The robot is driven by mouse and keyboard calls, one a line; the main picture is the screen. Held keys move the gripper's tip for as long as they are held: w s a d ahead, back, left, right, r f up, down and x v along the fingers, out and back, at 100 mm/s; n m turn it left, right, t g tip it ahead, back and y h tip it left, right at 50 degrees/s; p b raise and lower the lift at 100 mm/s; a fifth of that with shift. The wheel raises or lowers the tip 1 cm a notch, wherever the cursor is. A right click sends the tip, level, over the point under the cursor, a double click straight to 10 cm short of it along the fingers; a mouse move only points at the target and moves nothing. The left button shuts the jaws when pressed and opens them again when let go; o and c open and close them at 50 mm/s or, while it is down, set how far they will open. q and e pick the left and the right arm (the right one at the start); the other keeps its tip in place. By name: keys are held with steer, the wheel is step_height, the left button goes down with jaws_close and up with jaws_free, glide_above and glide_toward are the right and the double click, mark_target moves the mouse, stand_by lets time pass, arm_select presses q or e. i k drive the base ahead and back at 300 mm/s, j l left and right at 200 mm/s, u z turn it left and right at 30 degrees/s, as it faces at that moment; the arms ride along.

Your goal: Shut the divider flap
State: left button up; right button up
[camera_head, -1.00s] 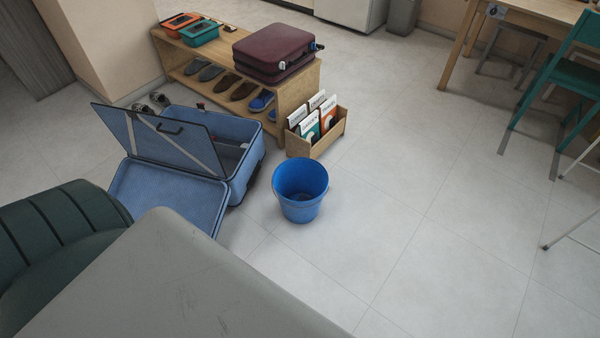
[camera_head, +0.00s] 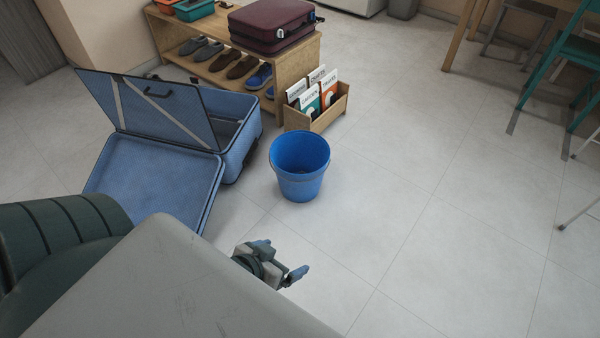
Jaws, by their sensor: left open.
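The blue suitcase (camera_head: 243,137) lies open on the floor at the left. Its lid (camera_head: 150,182) is folded out towards me. The divider flap (camera_head: 140,104), a dark see-through panel with pale straps, stands raised and tilted between the lid and the case body. It hides part of the inside of the case. My left gripper (camera_head: 280,258) shows past the edge of my grey body, low in the middle. It is open, with blue fingertips apart and nothing between them. It is nearer to me than the suitcase and touches neither lid nor flap. My right gripper is out of view.
A blue bucket (camera_head: 300,168) stands right of the suitcase. Behind are a wooden box of folders (camera_head: 318,118) and a shoe bench (camera_head: 290,64) bearing a maroon suitcase (camera_head: 270,25). A table and teal chair stand at the upper right. The floor right of the bucket is clear.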

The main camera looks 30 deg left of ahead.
mark_target(174, 111)
steer(key=u, duration=2.15)
